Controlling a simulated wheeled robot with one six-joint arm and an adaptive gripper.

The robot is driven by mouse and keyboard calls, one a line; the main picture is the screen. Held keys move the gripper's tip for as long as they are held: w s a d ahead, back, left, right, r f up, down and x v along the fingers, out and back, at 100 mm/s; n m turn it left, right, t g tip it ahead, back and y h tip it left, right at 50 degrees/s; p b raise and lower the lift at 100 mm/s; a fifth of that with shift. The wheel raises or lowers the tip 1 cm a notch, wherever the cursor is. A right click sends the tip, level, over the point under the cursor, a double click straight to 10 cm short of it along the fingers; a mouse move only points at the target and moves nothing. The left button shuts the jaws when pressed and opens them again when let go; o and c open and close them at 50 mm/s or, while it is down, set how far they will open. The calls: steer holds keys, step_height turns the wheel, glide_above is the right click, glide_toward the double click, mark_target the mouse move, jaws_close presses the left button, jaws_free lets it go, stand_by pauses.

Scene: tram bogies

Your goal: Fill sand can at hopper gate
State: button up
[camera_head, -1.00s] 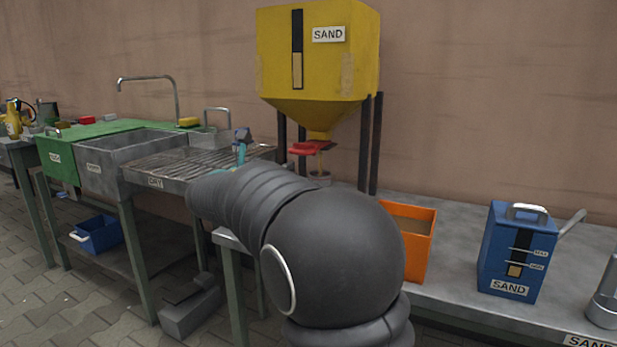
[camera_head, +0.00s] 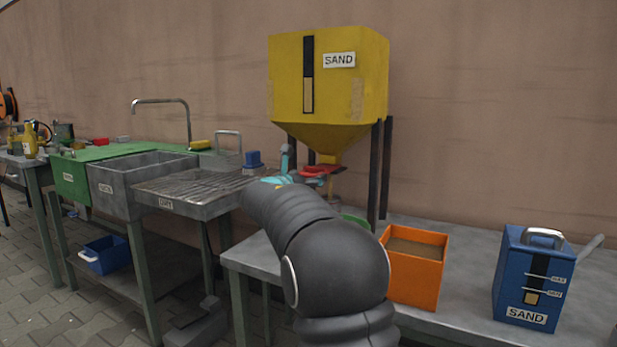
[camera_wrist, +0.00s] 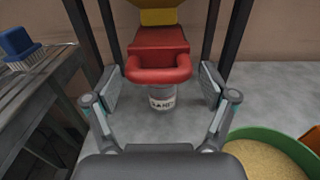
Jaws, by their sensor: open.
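The yellow sand hopper (camera_head: 330,80) stands on dark legs, with a red gate (camera_head: 322,170) at its outlet. In the wrist view the red gate's looped handle (camera_wrist: 158,68) is straight ahead. A small light can (camera_wrist: 162,97) with a partly hidden label stands on the bench below it. Something tan shows under the gate in the head view; I cannot tell if it is sand or a spout. My gripper (camera_wrist: 160,90) is open, its fingers either side of the handle and can in the picture, with no visible contact.
A green bowl of sand (camera_wrist: 265,155) is close to the right finger. An orange bin (camera_head: 414,285) and a blue SAND box (camera_head: 532,285) stand further right on the bench. Hopper legs (camera_wrist: 234,45) flank the gate. A blue brush (camera_wrist: 22,48) lies left on the drying rack.

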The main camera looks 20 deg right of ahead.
mark_target(320, 170)
steer(key=shift+w+d, duration=0.25)
steer(key=shift+d, duration=0.1)
steer(key=c, duration=1.4)
steer(key=shift+p+x, duration=0.6)
steer(key=shift+x, duration=0.6)
steer(key=shift+r, duration=0.1)
steer(key=o, duration=1.3)
steer(key=shift+d, duration=0.1)
steer(key=shift+o, duration=0.5)
steer(key=shift+d, duration=0.2)
steer(key=shift+a, duration=0.15)
steer(key=shift+a, duration=0.15)
